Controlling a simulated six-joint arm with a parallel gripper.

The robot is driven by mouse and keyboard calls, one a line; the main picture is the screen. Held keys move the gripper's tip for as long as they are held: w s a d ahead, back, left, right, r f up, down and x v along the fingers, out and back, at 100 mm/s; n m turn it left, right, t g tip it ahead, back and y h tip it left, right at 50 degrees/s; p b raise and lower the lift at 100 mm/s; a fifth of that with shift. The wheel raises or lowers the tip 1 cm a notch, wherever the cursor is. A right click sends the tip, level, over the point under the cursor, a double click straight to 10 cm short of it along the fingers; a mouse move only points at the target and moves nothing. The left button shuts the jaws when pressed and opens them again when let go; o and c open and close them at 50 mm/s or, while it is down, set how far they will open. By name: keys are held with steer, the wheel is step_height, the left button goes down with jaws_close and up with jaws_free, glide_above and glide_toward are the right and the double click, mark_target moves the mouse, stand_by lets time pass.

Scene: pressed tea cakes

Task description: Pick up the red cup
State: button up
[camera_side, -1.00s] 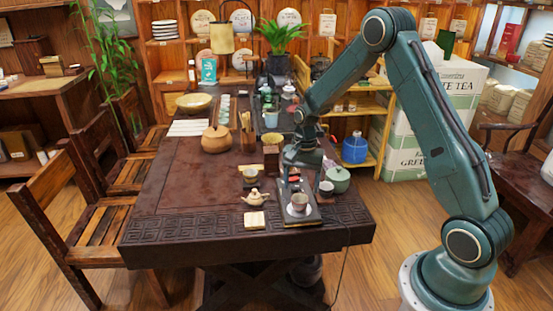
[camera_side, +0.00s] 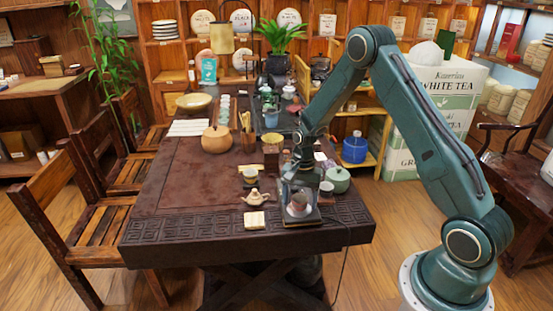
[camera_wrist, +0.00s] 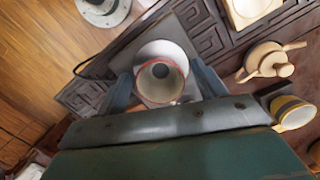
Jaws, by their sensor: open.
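The cup (camera_wrist: 160,75) shows in the wrist view from above, with a reddish rim and a pale grey inside. It stands on a white saucer (camera_wrist: 158,47). My gripper (camera_wrist: 160,80) is open, with one finger on each side of the cup; I cannot tell whether either finger touches it. In the side view my gripper (camera_side: 298,198) points down over the cup (camera_side: 297,209) at the table's front right, and the fingers partly hide it. The cup and saucer are on a small dark tray (camera_side: 301,221).
Left of the tray are a small beige teapot (camera_side: 256,198) and a pale square block (camera_side: 254,220). A grey cup (camera_side: 326,187) and a green lidded pot (camera_side: 338,180) stand close on the right. The table's left middle (camera_side: 175,185) is clear.

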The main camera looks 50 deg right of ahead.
stand_by(0.4)
steer(key=c, duration=1.1)
steer(key=shift+o, duration=0.2)
steer(key=shift+r, duration=0.1)
step_height(320, 180, up, 20)
stand_by(0.3)
